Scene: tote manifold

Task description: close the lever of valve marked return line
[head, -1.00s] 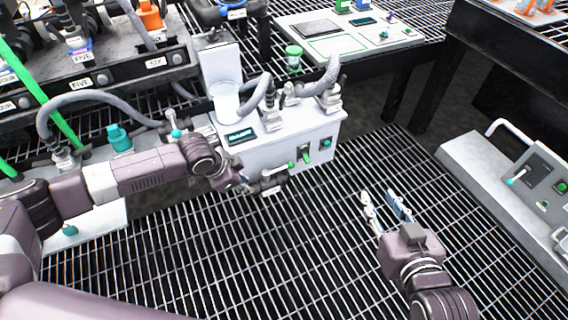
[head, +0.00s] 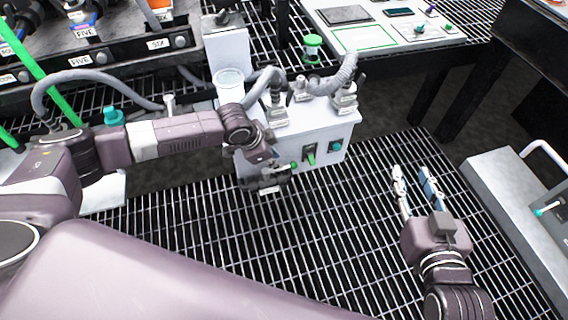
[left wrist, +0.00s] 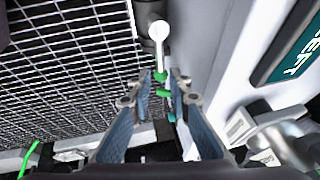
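No readable "return line" mark shows. A white pump box (head: 325,128) stands on the grating with grey hoses on top. Green handle parts (left wrist: 160,77) show beyond and between the fingertips, and a white round-ended lever (left wrist: 157,32) lies further off. My right gripper (head: 412,176) is open and empty over the grating.
A grey console (head: 520,195) stands at the right. A table (head: 430,42) with panels is at the back. Open grating (head: 330,220) lies in front of the box.

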